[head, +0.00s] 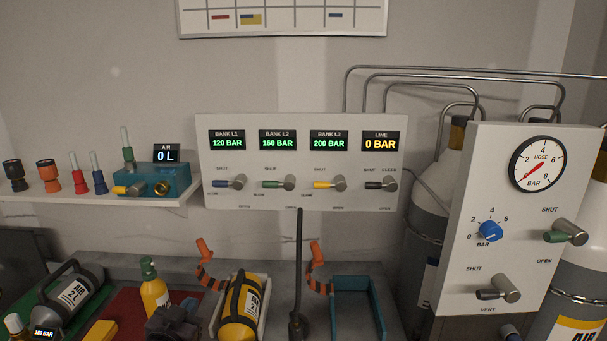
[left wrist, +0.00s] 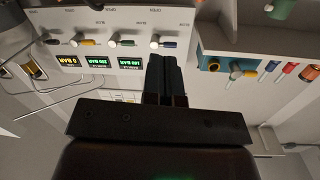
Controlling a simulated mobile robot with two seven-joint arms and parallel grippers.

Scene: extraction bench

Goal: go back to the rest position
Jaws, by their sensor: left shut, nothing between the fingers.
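My left gripper (head: 186,308) shows as a dark shape at the bottom of the head view, low over the bench and in front of the red mat. In the left wrist view its two black fingers (left wrist: 165,75) lie together, shut, with nothing between them. There the picture is upside down, and the fingers point at the lettered valve panel (left wrist: 100,20), hiding part of it near the blue knob. I cannot judge the gap to the panel. My right gripper is in neither view.
The valve panel (head: 300,190) hangs above the bench. A shelf (head: 90,210) with a blue device (head: 165,182) is at left. A gauge panel (head: 510,230) and large cylinders are at right.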

